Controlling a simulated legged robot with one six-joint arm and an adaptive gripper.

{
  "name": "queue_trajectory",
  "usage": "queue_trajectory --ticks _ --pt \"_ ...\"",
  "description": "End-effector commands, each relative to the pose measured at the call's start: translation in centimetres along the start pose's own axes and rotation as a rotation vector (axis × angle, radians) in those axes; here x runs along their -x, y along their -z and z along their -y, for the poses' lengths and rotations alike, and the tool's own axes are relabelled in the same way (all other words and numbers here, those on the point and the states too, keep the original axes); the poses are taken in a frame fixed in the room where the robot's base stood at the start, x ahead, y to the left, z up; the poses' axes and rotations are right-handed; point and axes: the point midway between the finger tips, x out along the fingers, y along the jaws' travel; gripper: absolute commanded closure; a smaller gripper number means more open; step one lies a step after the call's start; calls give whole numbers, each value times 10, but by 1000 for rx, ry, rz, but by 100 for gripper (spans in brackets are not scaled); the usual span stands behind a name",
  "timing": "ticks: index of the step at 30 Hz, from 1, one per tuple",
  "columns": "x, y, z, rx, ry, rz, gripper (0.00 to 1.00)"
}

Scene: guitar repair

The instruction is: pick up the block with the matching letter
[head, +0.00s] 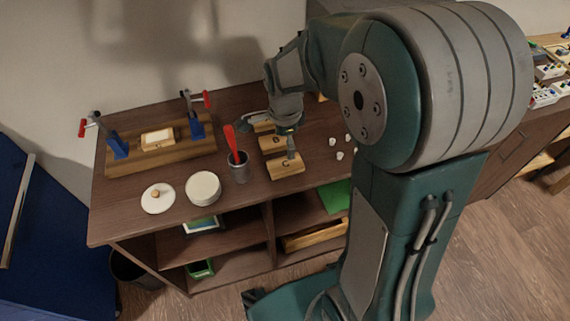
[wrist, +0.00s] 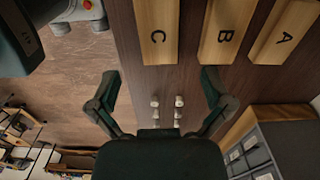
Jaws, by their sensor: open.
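Three wooden blocks lie in a row on the dark wooden top. In the wrist view they are block C (wrist: 157,32), block B (wrist: 228,32) and block A (wrist: 288,34), each with a black letter. In the head view block C (head: 286,167) is nearest the front edge, with block B (head: 270,145) behind it; block A is mostly hidden by my arm. My gripper (wrist: 160,95) is open and empty, its fingers spread wide. In the head view it hangs over the row, one finger by block C. I cannot tell which letter is to be matched.
Several small white pegs (head: 340,155) stand right of the blocks. A cup (head: 239,173) with red-handled tools is close on the left. Further left are a white round container (head: 203,188), its lid (head: 158,198) and a clamped board (head: 190,151). The front edge is close to block C.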

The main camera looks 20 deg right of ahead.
Motion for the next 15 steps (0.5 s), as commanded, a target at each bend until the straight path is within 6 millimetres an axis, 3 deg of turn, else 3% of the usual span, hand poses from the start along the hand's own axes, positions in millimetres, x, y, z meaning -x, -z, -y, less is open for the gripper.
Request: queue_trajectory --ticks 15 --pt "-66 1 -2 2 -3 0 0"
